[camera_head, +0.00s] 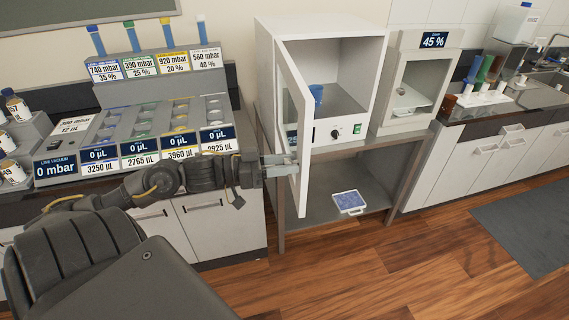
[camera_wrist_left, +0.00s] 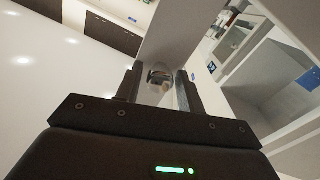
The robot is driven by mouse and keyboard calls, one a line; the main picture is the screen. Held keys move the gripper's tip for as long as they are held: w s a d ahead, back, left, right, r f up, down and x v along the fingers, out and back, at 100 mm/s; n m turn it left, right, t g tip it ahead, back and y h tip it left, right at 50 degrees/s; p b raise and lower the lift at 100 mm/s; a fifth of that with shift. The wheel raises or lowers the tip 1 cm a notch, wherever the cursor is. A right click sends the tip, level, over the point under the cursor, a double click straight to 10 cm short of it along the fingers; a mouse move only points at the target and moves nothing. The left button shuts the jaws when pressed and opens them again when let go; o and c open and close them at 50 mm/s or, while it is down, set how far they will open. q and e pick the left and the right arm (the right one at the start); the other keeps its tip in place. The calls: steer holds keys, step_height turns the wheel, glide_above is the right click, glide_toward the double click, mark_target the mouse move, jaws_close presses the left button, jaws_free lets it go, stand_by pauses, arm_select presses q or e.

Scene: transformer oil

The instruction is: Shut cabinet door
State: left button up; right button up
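The white cabinet (camera_head: 268,60) stands on a grey table with its door (camera_head: 297,120) swung open toward me. The door has a glass pane and is seen nearly edge-on. My left gripper (camera_head: 284,166) is at the door's lower front part in the head view. In the left wrist view, the fingers of my left gripper (camera_wrist_left: 159,88) stand apart on either side of a round shiny knob (camera_wrist_left: 160,76) on the door. Narrow gaps seem to show beside the knob; firm contact is not visible. My right gripper is not in view.
A blue cup (camera_head: 316,93) stands inside the cabinet. A second glass-fronted cabinet (camera_head: 412,85) stands to its right. A dosing station (camera_head: 150,125) with displays is on the left counter. A blue-and-white tray (camera_head: 348,202) lies on the lower shelf. The wooden floor in front is clear.

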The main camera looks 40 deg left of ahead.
arm_select(q)
jaws_close()
